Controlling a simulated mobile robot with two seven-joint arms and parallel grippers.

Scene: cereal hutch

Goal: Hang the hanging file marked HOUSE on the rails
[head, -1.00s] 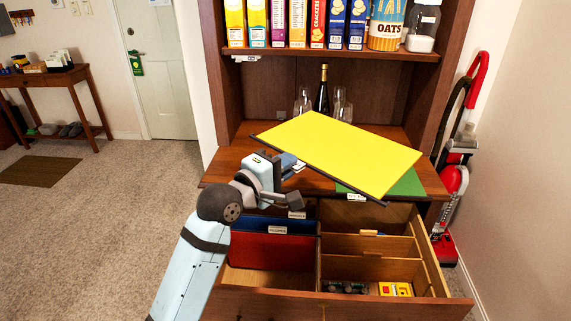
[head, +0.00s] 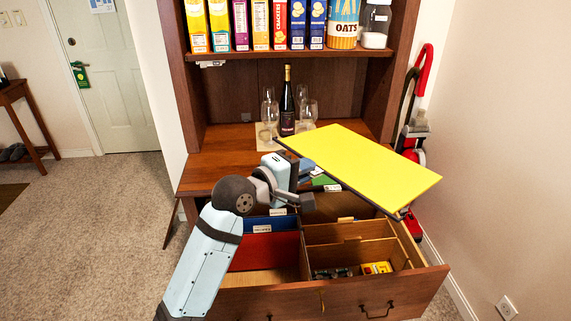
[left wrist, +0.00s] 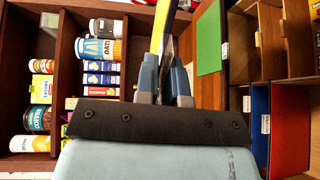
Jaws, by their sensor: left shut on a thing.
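My left gripper (head: 293,184) is shut on a yellow hanging file (head: 365,164), held tilted and nearly flat above the right part of the open drawer (head: 330,302). Dark bars run along two of its edges. In the left wrist view the yellow file (left wrist: 158,25) sits between the fingers of my left gripper (left wrist: 163,80). No marking on it can be read. A blue file (head: 270,222) and a red file (head: 264,251) hang in the drawer's left compartment, with bare wood floor in front. The rails are not clearly seen. My right gripper is not in view.
A green file (left wrist: 208,38) lies on the hutch counter. A wine bottle (head: 287,105) and glasses stand farther back. A red vacuum (head: 412,140) stands right of the hutch.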

